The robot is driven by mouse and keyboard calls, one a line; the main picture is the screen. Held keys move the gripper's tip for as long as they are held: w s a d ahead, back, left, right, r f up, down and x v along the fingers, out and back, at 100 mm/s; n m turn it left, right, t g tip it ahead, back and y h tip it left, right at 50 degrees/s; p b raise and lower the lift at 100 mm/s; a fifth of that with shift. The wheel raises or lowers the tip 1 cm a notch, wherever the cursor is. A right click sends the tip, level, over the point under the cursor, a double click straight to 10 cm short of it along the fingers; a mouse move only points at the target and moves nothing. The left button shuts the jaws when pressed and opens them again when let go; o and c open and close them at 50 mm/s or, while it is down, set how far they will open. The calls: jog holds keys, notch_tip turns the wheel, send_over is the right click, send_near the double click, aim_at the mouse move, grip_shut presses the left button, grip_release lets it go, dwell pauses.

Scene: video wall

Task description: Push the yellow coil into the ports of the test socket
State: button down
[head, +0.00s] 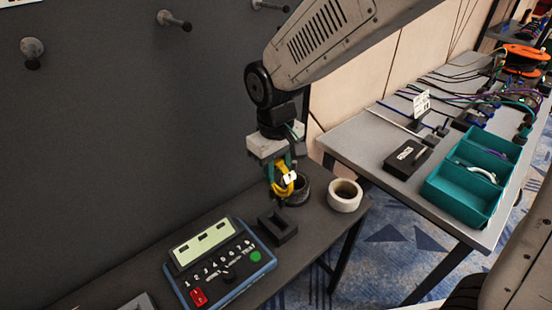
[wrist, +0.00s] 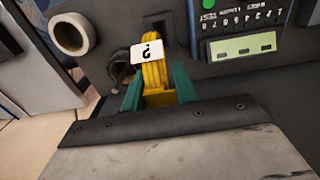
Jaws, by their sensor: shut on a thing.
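My gripper (head: 282,173) has teal fingers and is shut on the yellow coil (head: 284,189), holding it above the dark bench. A blue-edged tester (head: 222,264) with a pale green screen, numbered row, green button and red part lies to the left and nearer; the tester (wrist: 243,28) also shows at the wrist view's upper right. I cannot make out which opening is the test socket's ports.
A small dark open block (head: 277,229) stands between the coil and tester. A black roll (head: 298,192) is just behind the coil, with a white roll (head: 344,196) to its right. A grey table (head: 347,137) at right holds a teal bin (head: 457,206) and cables.

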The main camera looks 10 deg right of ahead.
aim_at(278, 190)
jog(key=shift+a+f, duration=0.1)
jog(key=shift+f, duration=2.7)
jog(key=shift+d, duration=0.2)
jog(key=shift+f, duration=0.3)
jog(key=shift+f, duration=0.65)
